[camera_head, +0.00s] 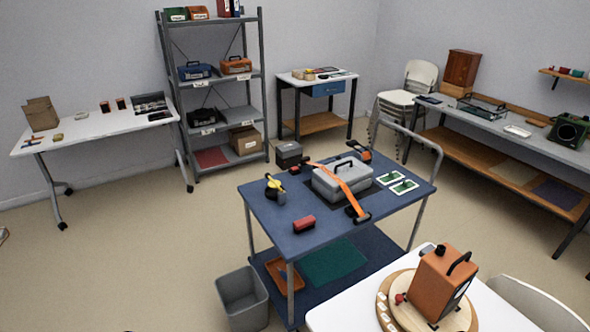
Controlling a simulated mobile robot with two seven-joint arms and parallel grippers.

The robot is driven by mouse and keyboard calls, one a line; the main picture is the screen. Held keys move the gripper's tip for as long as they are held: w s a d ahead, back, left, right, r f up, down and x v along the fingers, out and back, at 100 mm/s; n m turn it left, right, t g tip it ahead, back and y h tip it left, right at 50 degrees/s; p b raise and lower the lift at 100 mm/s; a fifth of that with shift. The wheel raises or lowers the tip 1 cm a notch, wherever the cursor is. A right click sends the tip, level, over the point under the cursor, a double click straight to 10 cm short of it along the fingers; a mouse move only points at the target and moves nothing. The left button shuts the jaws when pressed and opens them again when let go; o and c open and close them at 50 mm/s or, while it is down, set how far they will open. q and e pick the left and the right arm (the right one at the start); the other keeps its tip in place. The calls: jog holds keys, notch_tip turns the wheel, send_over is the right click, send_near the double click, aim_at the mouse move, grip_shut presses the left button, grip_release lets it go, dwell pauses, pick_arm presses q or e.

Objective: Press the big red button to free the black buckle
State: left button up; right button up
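A blue-topped cart (265,212) stands in the middle of the room. A grey case (327,184) lies on it with an orange strap (343,185) across its lid. A black buckle-like piece (362,217) sits at the strap's near end, on the cart's front edge. Another dark and orange piece (361,151) lies behind the case. I cannot make out a big red button for sure. A small red knob (400,298) shows beside the orange box on the near white table, and a red and black block (304,223) lies on the cart. Neither of my grippers is in view.
An orange box (440,284) stands on a round wooden board on the white table (494,312). A grey bin (243,299) stands by the cart's front left leg. Shelves (228,97) and benches line the walls. The floor left of the cart is clear.

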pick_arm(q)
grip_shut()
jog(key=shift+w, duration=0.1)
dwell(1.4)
